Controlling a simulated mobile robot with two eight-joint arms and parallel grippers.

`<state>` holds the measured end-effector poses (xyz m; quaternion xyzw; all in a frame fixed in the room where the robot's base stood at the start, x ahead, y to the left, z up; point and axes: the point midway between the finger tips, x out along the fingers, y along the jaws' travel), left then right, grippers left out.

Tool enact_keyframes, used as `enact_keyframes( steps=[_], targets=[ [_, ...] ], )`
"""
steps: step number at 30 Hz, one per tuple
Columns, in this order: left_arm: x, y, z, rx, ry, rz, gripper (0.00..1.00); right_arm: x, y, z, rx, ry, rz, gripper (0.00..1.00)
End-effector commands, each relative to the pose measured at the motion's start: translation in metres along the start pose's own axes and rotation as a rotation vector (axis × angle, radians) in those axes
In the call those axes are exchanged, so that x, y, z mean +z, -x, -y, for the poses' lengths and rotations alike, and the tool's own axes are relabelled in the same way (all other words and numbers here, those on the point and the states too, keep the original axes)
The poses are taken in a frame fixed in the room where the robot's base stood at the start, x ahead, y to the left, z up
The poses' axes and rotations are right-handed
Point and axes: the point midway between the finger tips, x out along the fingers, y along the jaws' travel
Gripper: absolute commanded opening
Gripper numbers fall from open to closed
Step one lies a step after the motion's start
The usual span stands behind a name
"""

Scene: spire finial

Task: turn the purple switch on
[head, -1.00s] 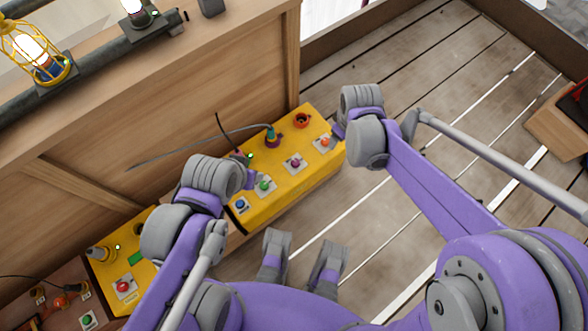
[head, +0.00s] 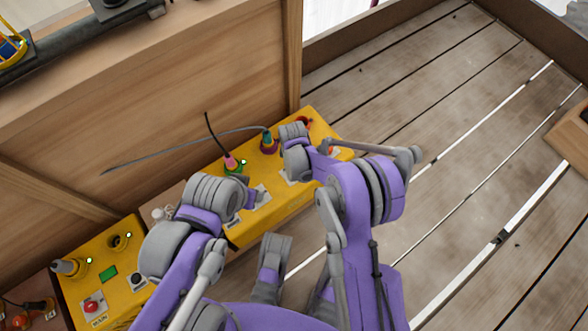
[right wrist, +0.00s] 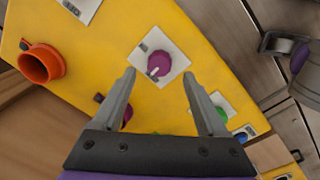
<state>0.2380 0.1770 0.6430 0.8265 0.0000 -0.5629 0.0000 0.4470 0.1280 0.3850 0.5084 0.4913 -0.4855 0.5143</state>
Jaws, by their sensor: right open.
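In the right wrist view the purple switch (right wrist: 166,65) is a round purple knob on a white plate, with a small lever-like part at its lower left. The plate sits on the yellow box (right wrist: 110,50). My right gripper (right wrist: 159,74) is open, its two fingers appearing on either side of the plate's lower part, with nothing between them in its grip. I cannot tell how far above the box the fingertips are. In the head view my right gripper's wrist hides the switch. My left gripper (head: 253,197) hangs over the box's left part; its fingers do not show clearly.
An orange socket (right wrist: 40,63) and a green button (right wrist: 220,113) flank the switch. Plugs with cables, one pink (head: 231,162) and one teal (head: 267,139), stand behind it. A wooden wall (head: 150,90) rises behind the box.

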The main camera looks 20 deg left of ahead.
Motion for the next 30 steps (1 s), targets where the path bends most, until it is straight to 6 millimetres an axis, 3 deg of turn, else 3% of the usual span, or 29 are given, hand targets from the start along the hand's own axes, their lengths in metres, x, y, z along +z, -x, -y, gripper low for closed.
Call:
enact_keyframes(
  steps=[3, 7, 19, 30],
  targets=[
    [0.001, -0.005, 0.000, 0.000, 0.000, -0.001, 0.50, 0.000, -0.021, 0.000, 0.000, -0.001, 0.000, 0.75],
    [0.001, -0.006, 0.000, 0.000, 0.000, -0.001, 0.50, 0.000, -0.034, -0.001, 0.000, -0.002, 0.000, 0.75],
    [0.001, -0.007, 0.000, 0.000, 0.000, -0.001, 0.50, 0.000, -0.040, 0.000, 0.000, -0.001, 0.000, 0.74],
    [0.001, -0.007, 0.000, 0.000, 0.000, -0.001, 0.50, 0.000, -0.040, 0.000, 0.000, -0.001, 0.000, 0.07]
  ],
)
